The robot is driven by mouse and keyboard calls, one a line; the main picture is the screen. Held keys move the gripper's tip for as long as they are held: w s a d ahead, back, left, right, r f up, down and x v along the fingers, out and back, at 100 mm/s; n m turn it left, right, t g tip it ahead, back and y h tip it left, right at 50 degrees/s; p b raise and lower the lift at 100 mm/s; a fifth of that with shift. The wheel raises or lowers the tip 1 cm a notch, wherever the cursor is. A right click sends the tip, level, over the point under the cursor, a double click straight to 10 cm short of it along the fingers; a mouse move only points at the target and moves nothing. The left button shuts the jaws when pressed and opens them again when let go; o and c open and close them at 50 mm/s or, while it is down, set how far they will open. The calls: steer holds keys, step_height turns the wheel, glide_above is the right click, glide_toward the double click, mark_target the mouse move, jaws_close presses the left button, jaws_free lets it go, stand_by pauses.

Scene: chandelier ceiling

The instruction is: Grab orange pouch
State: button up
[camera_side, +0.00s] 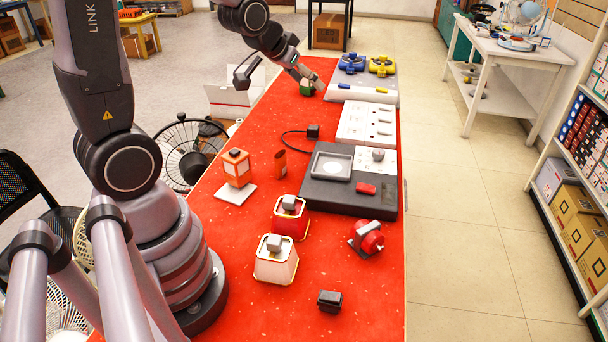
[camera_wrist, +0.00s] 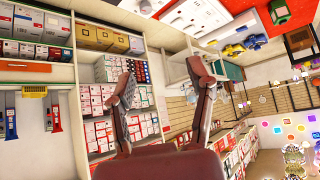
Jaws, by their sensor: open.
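The orange pouch (camera_side: 237,172) appears to be the upright orange item with a pale front panel and a dark top, on the left side of the red table in the side view. A white square lies at its foot. My gripper (camera_side: 309,77) is at the far end of the table, well away from the pouch, close to a small green block (camera_side: 306,88). In the wrist view my gripper (camera_wrist: 164,78) has its two fingers spread with nothing between them. The pouch is not seen in the wrist view.
A red pot (camera_side: 290,217) and a cream pot (camera_side: 276,259) stand nearer. The red table (camera_side: 222,252) has bare room in front.

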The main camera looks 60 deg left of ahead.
steer(key=w+a+f+n+y, duration=0.1)
steer(key=w+a+f, duration=0.35)
steer(key=f, duration=0.25)
steer(key=n+t+y, duration=0.3)
steer(key=y, duration=0.1)
glide_toward(284, 154)
steer(key=x, duration=0.4)
steer(key=shift+a+f, duration=0.4)
steer(key=shift+a, duration=0.05)
steer(key=shift+a+f, duration=0.1)
steer(key=x, duration=0.7)
steer(key=shift+w+a, duration=0.1)
steer(key=shift+w, duration=0.05)
steer(key=shift+c, duration=0.2)
jaws_close()
